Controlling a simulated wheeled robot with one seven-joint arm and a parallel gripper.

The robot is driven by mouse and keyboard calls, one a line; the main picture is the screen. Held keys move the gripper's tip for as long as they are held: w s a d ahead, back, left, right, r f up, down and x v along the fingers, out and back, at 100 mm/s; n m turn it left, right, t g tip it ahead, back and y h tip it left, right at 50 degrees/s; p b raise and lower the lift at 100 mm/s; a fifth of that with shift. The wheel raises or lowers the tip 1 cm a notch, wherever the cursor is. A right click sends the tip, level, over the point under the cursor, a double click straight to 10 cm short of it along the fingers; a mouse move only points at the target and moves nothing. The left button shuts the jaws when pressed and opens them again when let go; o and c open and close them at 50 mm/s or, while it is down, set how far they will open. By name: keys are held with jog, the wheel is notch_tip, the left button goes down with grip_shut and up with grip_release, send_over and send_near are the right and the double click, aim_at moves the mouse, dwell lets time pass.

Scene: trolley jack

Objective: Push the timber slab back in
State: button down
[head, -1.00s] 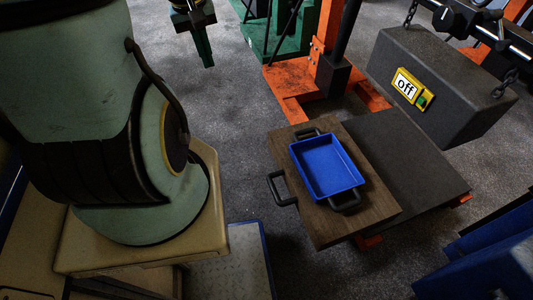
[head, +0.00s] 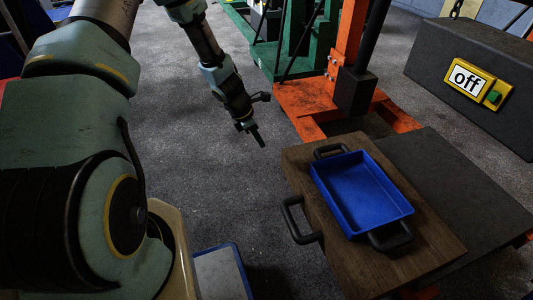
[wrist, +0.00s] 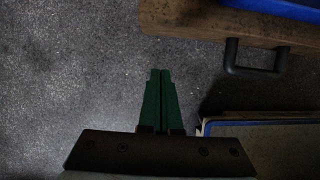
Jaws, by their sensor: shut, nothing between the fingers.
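The brown timber slab (head: 408,262) juts out to the left from beside a dark flat platform (head: 450,185). A black handle (head: 296,222) stands out from its left edge; the slab (wrist: 190,18) and handle (wrist: 252,70) also show at the top right of the wrist view. A blue tray (head: 358,192) sits on the slab between two other black handles. My gripper (head: 260,140) is above the floor, left of the slab and apart from it. In the wrist view its green fingers (wrist: 161,75) are together and empty.
An orange jack frame (head: 345,60) stands behind the slab. A dark block with a yellow "off" switch (head: 475,82) is at the upper right. A blue-edged plate (head: 222,272) lies at lower left.

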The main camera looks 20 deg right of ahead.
jog(key=d+f+b, duration=0.2)
jog(key=d+f, duration=0.5)
jog(key=f, duration=0.1)
jog(key=shift+s+d+f+b, duration=0.25)
jog(key=shift+f+b, duration=0.1)
jog(key=shift+b, duration=0.05)
